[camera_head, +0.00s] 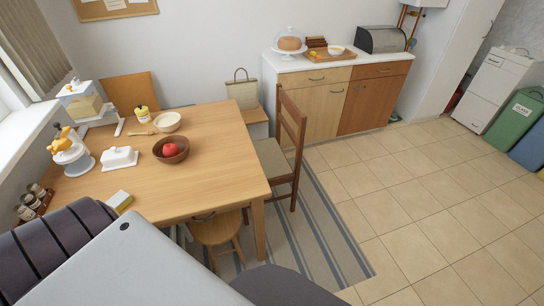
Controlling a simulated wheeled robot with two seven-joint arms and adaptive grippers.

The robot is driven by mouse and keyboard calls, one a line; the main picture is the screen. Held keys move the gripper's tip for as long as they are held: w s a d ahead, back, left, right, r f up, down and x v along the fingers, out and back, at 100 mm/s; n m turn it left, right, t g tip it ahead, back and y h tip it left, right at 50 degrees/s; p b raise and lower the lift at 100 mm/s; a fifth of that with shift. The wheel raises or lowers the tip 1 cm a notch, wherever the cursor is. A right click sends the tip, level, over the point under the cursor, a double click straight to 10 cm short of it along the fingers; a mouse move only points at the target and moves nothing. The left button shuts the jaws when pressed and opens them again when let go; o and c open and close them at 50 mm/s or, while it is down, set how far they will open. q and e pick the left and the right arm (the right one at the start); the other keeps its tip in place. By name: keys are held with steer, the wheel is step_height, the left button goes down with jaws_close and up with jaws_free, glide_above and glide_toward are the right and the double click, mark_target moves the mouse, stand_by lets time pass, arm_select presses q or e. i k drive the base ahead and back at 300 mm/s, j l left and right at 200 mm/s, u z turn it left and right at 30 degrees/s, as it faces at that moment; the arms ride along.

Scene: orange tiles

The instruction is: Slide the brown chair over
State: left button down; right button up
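The brown chair (291,124) stands upright at the right side of the wooden table (225,128). Its slatted dark-wood back is on the right, away from the table, and its greyish-beige seat (271,160) is beside the table edge. Part of the seat and the legs nearest the table are hidden by the table. Its visible front leg stands on the striped rug. Neither of my grippers shows in the head view, and nothing is seen touching the chair.
The striped rug (322,238) lies under the chair and table. Tiled floor (420,215) to the right is clear. A cabinet (318,108) stands behind the chair, a wooden stool (216,232) partly under the table. A bowl with a red fruit (171,150) sits on the table.

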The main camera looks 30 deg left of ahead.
mark_target(278, 171)
steer(key=z, duration=0.4)
steer(key=i, duration=4.4)
